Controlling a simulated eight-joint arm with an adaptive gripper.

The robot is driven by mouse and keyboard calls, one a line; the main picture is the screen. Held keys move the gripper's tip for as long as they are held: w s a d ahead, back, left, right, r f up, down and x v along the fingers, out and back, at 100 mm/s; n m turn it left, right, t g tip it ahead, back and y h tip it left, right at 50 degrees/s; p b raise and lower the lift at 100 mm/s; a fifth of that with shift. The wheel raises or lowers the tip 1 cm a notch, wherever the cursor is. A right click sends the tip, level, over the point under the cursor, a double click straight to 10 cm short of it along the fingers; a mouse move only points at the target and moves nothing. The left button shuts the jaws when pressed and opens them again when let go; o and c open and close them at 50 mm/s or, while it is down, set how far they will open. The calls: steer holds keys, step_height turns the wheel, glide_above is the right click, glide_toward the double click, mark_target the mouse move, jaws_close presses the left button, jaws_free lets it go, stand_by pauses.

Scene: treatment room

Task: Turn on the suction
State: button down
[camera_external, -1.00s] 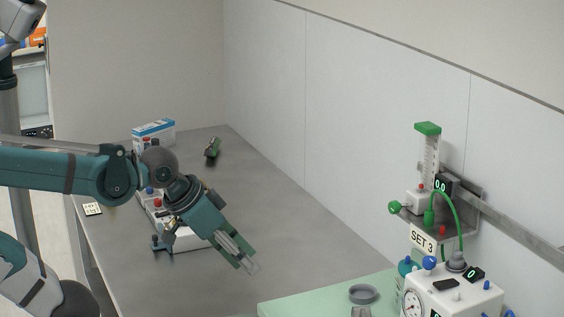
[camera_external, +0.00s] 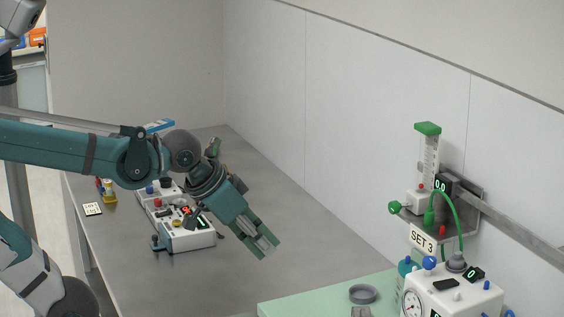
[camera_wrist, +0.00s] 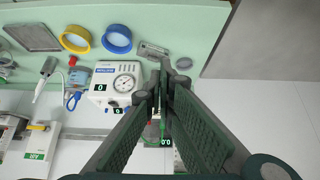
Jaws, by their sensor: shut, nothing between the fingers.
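A white suction unit (camera_external: 462,297) with a round gauge, small knobs and green digit displays stands at the lower right on the green surface. In the wrist view the same white unit (camera_wrist: 115,88) shows left of the fingers, with its gauge and a blue label facing the camera. My gripper (camera_external: 270,247) is shut and empty. It is in the air over the grey table, well left of the unit in the external view. I cannot tell which control is the switch.
A flowmeter (camera_external: 430,165) with a green cap and a hose stands on a wall bracket above a "SET 3" sign (camera_external: 423,239). A white device (camera_external: 186,236) stands on the grey table (camera_external: 290,215), whose middle is clear.

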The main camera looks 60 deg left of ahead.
steer(key=w+d+r+p, duration=0.3)
steer(key=w+d, duration=0.6)
steer(key=w, duration=0.5)
steer(key=w+d+r+p, duration=0.2)
steer(key=w+d, duration=0.8)
steer(key=w, duration=0.5)
steer(key=shift+w+d+r+p, duration=0.2)
steer(key=shift+r+p, duration=0.2)
steer(key=shift+r, duration=0.35)
steer(key=shift+f, duration=0.1)
glide_above(441, 285)
steer(key=shift+f, duration=3.55)
steer(key=shift+w+f+b, duration=0.1)
steer(key=shift+f+b, duration=0.2)
steer(key=shift+f, duration=1.7)
steer(key=shift+a+f, duration=0.1)
steer(key=shift+f, duration=0.25)
